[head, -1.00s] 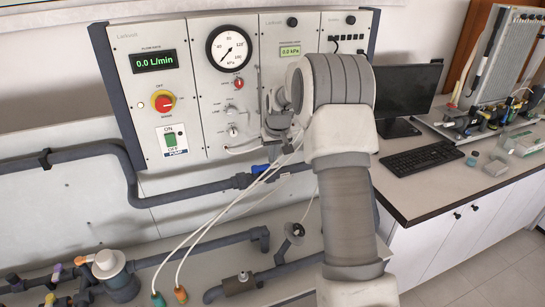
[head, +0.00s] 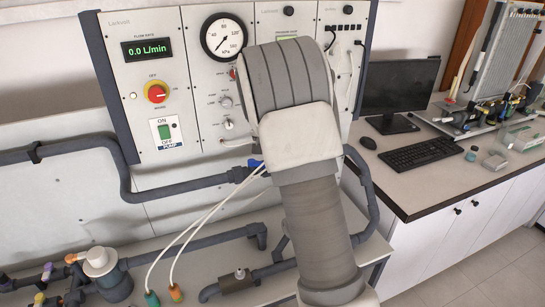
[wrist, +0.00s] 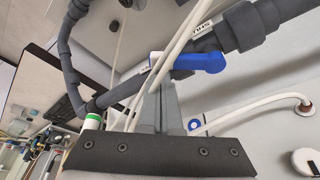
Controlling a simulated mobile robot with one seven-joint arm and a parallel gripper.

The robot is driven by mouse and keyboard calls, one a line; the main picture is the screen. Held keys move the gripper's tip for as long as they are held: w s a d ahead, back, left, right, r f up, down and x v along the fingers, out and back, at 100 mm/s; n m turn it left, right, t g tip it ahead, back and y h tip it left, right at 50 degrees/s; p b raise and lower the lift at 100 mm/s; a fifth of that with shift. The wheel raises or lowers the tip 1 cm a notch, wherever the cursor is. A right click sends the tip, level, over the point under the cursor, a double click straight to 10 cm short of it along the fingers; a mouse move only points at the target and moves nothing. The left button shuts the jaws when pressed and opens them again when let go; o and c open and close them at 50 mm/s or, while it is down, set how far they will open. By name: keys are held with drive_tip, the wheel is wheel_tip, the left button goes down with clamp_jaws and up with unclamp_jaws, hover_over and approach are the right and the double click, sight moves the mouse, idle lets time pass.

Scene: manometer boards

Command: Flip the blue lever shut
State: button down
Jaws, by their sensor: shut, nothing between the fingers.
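The blue lever (wrist: 200,61) sits on a dark grey pipe in the wrist view, lying at a slant to the pipe's run. In the head view a small part of the blue lever (head: 256,164) shows beside my arm; the rest is hidden. My gripper (wrist: 158,88) is shut and empty. Its fingertips are close to the lever's left part in the wrist view; I cannot tell whether they touch it. In the head view my arm hides the gripper.
The grey pipe (head: 180,191) runs below the instrument panel (head: 196,100). White tubes (wrist: 172,52) cross in front of the lever close to my fingers. A white label with dark lettering is on the pipe by the lever. A keyboard (head: 420,153) and monitor stand on the right bench.

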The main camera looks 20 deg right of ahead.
drive_tip(key=s+a+m, duration=0.1)
drive_tip(key=m, duration=0.1)
drive_tip(key=s+a+m+g, duration=0.1)
drive_tip(key=m, duration=0.1)
drive_tip(key=a+m+g+h, duration=0.1)
drive_tip(key=m, duration=0.2)
drive_tip(key=shift+s, duration=0.4)
drive_tip(key=shift+w, duration=0.1)
drive_tip(key=shift+w+a+p, duration=0.1)
drive_tip(key=shift+w+p, duration=0.35)
drive_tip(key=shift+w, duration=0.25)
drive_tip(key=v, duration=1.7)
drive_tip(key=shift+a, duration=0.25)
